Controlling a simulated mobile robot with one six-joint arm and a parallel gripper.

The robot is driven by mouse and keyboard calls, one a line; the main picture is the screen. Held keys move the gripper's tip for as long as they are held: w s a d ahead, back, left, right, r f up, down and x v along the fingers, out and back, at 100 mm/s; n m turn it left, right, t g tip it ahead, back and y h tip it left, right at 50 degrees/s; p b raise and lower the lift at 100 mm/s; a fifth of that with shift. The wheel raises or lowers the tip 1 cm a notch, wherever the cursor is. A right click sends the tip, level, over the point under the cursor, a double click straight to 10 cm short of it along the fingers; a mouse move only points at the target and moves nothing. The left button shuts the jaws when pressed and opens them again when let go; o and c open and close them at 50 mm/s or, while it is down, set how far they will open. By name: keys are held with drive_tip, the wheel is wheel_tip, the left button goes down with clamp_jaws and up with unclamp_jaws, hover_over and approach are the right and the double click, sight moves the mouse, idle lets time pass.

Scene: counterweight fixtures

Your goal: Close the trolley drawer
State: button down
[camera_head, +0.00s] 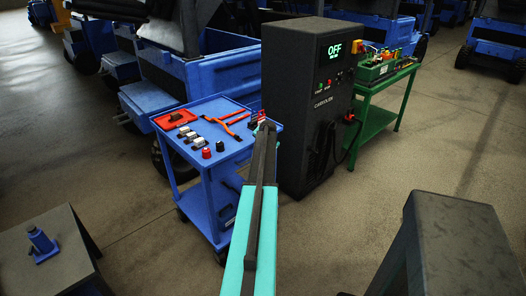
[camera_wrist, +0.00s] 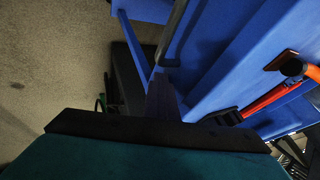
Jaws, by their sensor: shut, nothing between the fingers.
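The blue trolley (camera_head: 205,175) stands left of centre in the head view, with tools on its top. Its right side, where a blue panel shows, is partly hidden behind my arm. In the wrist view, the trolley's blue panels (camera_wrist: 225,60) fill the upper right, and a dark bar like a handle (camera_wrist: 174,32) runs along one. I cannot tell for sure which panel is the drawer or how far it stands out. My gripper (camera_head: 265,130) is shut and empty, at the trolley's right edge. In the wrist view its narrow dark end (camera_wrist: 161,98) is close to the blue panels; contact is unclear.
A dark cabinet (camera_head: 296,100) with an "OFF" display stands just right of the trolley. A green table (camera_head: 385,85) with equipment is beyond it. A grey-topped stand (camera_head: 45,258) with a blue part is at lower left. Open floor (camera_head: 125,190) lies left of the trolley.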

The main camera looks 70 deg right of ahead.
drive_tip(key=shift+w+d+r, duration=0.25)
drive_tip(key=shift+d, duration=0.15)
drive_tip(key=s+a+r+b, duration=0.2)
drive_tip(key=s+a+r, duration=0.4)
drive_tip(key=a+r, duration=0.1)
drive_tip(key=shift+s+a+r, duration=0.25)
drive_tip(key=shift+s+a, duration=0.05)
drive_tip(key=shift+a, duration=0.25)
idle(0.8)
